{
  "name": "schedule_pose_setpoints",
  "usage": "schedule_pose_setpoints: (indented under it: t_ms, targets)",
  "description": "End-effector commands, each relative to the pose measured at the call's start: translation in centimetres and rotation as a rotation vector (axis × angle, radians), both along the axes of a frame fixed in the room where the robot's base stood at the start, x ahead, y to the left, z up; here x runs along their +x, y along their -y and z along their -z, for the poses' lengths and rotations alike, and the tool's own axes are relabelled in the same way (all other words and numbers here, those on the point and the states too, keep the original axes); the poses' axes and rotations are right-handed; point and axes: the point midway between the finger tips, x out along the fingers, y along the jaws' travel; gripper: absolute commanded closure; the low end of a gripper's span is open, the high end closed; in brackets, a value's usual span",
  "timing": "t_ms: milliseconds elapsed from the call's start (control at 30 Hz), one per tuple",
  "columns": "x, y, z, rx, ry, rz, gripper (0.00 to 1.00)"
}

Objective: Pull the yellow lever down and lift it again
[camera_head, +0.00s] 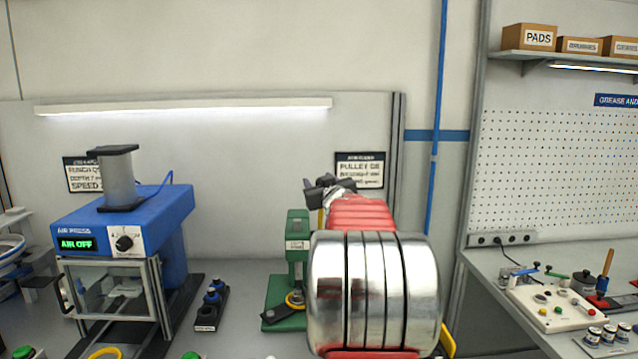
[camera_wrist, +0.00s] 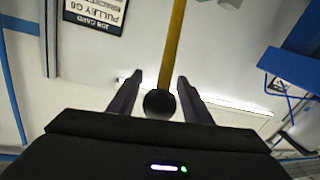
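The yellow lever (camera_wrist: 175,45) shows in the wrist view as a bar from the top edge down to a round black knob (camera_wrist: 158,104). My gripper (camera_wrist: 159,78) is open, with one finger on each side of the knob and a visible gap at both sides. In the head view my gripper (camera_head: 328,188) is at the top of the green press (camera_head: 298,240). A thin yellow strip of the lever (camera_head: 320,217) shows beside the press; my arm hides the rest of it.
A blue air press (camera_head: 125,215) reading "AIR OFF" stands at left. A black block with blue-topped pieces (camera_head: 210,308) is between the presses. A sign (camera_head: 359,170) hangs behind my gripper. A side bench at right carries a button panel (camera_head: 560,305).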

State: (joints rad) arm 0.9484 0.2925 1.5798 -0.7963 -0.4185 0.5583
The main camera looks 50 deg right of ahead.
Motion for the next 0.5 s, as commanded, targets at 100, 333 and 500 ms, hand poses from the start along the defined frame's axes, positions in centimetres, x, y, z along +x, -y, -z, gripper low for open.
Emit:
schedule_pose_setpoints:
  t_ms: [100, 333, 500]
  targets:
    - [-0.01, -0.01, 0.00, 0.000, 0.000, 0.000, 0.64]
    - [-0.01, -0.02, 0.00, 0.000, 0.000, 0.000, 0.80]
    - [0.00, -0.03, 0.00, 0.000, 0.000, 0.000, 0.92]
